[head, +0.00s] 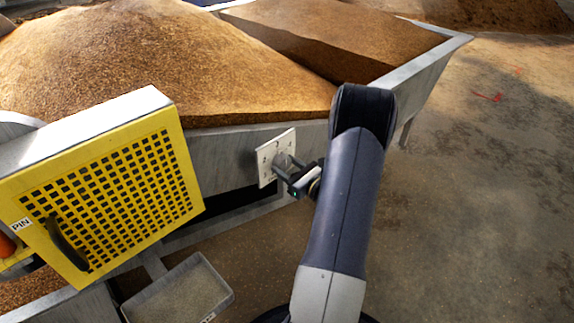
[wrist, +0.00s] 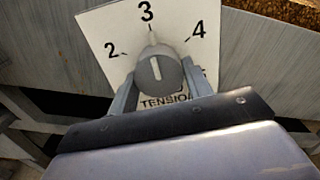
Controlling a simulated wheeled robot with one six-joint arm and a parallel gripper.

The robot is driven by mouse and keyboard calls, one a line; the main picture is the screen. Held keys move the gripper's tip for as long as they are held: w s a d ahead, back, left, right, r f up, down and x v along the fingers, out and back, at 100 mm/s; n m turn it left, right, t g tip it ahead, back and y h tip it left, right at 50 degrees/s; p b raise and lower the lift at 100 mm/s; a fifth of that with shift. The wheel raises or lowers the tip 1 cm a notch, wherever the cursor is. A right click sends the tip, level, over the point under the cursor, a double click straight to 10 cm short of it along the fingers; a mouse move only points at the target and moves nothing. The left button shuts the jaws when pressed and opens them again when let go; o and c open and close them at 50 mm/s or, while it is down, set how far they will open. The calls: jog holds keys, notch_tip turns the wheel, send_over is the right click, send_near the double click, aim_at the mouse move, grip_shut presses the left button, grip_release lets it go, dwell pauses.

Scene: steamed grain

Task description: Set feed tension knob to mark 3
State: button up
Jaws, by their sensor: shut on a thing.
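The grey feed tension knob (wrist: 157,76) sits on a white dial plate (wrist: 98,28) marked 2, 3 and 4, with the word "TENSION" partly hidden below it. The knob's white line points up, close to the 3 mark. My gripper (wrist: 160,70) has one finger on each side of the knob and is shut on it. In the head view the plate (head: 264,158) is on the hopper's grey side wall, and my gripper (head: 294,180) reaches it from the right. My gripper covers the lower part of the dial.
A yellow perforated guard (head: 112,190) stands left of the dial. A grey metal hopper (head: 228,160) heaped with brown grain (head: 170,60) lies behind it. A small tray (head: 180,295) is at the lower left. The concrete floor (head: 480,200) at the right is clear.

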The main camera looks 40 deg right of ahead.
dwell(0.3)
jog(key=o, duration=1)
jog(key=s, duration=0.3)
jog(key=s+p, duration=0.1)
jog(key=s, duration=0.3)
jog(key=s+p, duration=0.1)
jog(key=s, duration=0.3)
jog(key=shift+d, duration=0.4)
jog(key=shift+w, duration=0.15)
jog(key=w, duration=0.3)
jog(key=w+b, duration=0.1)
jog(key=w, duration=0.3)
jog(key=w+b, duration=0.1)
jog(key=w, duration=0.2)
jog(key=shift+w+a, duration=0.3)
jog(key=shift+a, duration=0.1)
